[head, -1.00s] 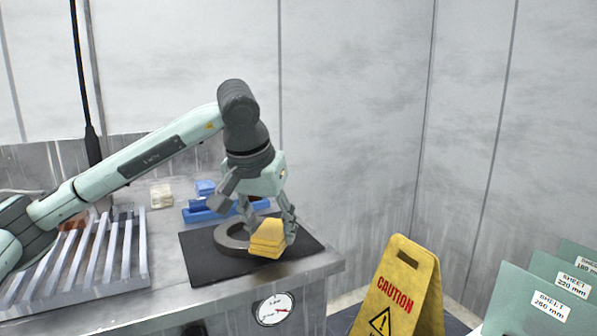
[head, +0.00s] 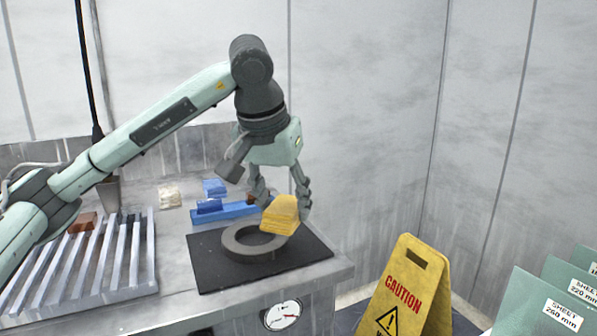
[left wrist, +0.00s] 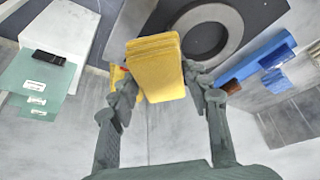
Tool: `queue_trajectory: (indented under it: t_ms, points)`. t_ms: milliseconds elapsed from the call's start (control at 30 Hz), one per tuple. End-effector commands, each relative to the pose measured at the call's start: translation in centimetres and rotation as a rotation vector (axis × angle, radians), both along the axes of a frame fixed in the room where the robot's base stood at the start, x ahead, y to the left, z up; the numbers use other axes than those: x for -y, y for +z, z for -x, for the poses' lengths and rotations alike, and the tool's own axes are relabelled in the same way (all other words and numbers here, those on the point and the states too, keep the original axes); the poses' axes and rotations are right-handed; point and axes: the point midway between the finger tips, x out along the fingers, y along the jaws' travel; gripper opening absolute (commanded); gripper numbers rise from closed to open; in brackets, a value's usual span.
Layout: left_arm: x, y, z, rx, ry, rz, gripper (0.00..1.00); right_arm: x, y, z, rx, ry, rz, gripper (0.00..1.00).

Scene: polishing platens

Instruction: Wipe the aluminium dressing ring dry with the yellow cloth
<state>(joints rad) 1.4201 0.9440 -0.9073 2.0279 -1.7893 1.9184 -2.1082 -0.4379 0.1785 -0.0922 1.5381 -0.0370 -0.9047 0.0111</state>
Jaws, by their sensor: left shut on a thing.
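The grey aluminium dressing ring (head: 238,249) lies flat on a black mat (head: 213,277) on the steel bench. It also shows in the left wrist view (left wrist: 232,22). My left gripper (head: 281,201) is shut on the folded yellow cloth (head: 281,216). In the head view the cloth overlaps the ring's right rear part and seems held above it. In the left wrist view the cloth (left wrist: 157,68) sits between the fingers, beside the ring. Whether the ring is wet I cannot tell. My right gripper is not in view.
A slatted rack (head: 105,262) stands left of the mat. Blue blocks and a blue holder (head: 222,213) lie behind the mat, with a pale block (head: 169,196) beside them. A yellow caution sign (head: 409,285) and green labelled sheets (head: 537,303) stand right of the bench.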

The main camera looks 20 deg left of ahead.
Motion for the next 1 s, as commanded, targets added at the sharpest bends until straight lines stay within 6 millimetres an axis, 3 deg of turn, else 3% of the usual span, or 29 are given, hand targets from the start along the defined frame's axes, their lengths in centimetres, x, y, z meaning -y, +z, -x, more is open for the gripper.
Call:
queue_trajectory:
  t_ms: [267,1000]
  points:
    - [0.2,1.9,0.9,0.001,0.002,0.0,0.24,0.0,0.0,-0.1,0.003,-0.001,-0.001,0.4]
    - [0.2,2.0,0.9,0.0,0.002,0.0,0.24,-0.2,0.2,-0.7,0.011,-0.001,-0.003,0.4]
